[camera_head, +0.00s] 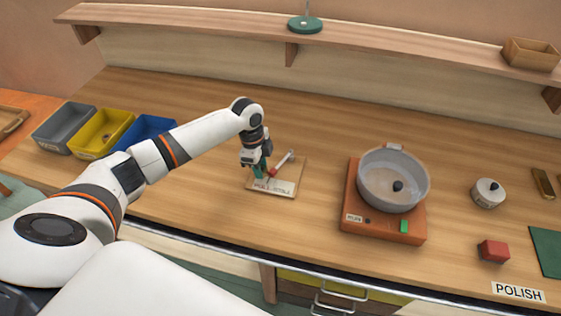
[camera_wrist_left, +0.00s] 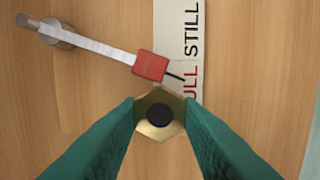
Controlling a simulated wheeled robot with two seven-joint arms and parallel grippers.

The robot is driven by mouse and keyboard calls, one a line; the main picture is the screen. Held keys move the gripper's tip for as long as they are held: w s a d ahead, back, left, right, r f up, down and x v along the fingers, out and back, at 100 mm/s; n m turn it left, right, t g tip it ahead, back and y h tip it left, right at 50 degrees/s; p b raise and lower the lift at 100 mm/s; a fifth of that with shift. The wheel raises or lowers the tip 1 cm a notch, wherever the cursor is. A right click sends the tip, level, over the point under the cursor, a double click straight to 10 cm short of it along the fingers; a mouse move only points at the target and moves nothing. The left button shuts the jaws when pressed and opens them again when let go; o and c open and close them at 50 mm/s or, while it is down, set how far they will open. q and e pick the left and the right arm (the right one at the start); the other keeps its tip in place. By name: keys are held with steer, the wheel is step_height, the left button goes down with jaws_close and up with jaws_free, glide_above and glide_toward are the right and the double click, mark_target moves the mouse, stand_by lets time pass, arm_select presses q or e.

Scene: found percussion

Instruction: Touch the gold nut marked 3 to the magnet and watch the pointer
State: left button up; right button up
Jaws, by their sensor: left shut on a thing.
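My left gripper (camera_head: 259,174) has its green fingers shut on a gold nut (camera_wrist_left: 150,126) with a dark round centre. In the left wrist view the nut sits just below the red magnet block (camera_wrist_left: 151,66); I cannot tell whether they touch. No number shows on the nut. The magnet is at the end of a white arm (camera_wrist_left: 95,45) pivoted on a grey post. A thin black pointer (camera_wrist_left: 174,76) reaches from it onto a white card (camera_wrist_left: 190,45) lettered STILL and, partly hidden, PULL. In the head view this all stands on a small wooden board (camera_head: 291,191).
Grey (camera_head: 62,128), yellow (camera_head: 100,132) and blue (camera_head: 148,133) bins stand at the left. An orange base (camera_head: 380,232) with a metal pan (camera_head: 410,200) is right of the board. A red block (camera_head: 493,251) and a lidded pot (camera_head: 488,193) are farther right. Bench behind the board is clear.

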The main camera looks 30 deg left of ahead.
arm_select(q)
steer(key=shift+s+a+p, duration=0.15)
steer(key=shift+s+a, duration=0.05)
steer(key=shift+a, duration=0.6)
steer(key=shift+s+a+p, duration=0.1)
steer(key=shift+s+a, duration=0.1)
steer(key=shift+a, duration=0.6)
steer(key=shift+s+a+p, duration=0.15)
steer(key=shift+s+a, duration=0.05)
steer(key=shift+a, duration=0.6)
step_height(320, 180, up, 8)
steer(key=p, duration=0.7)
steer(key=shift+p, duration=0.4)
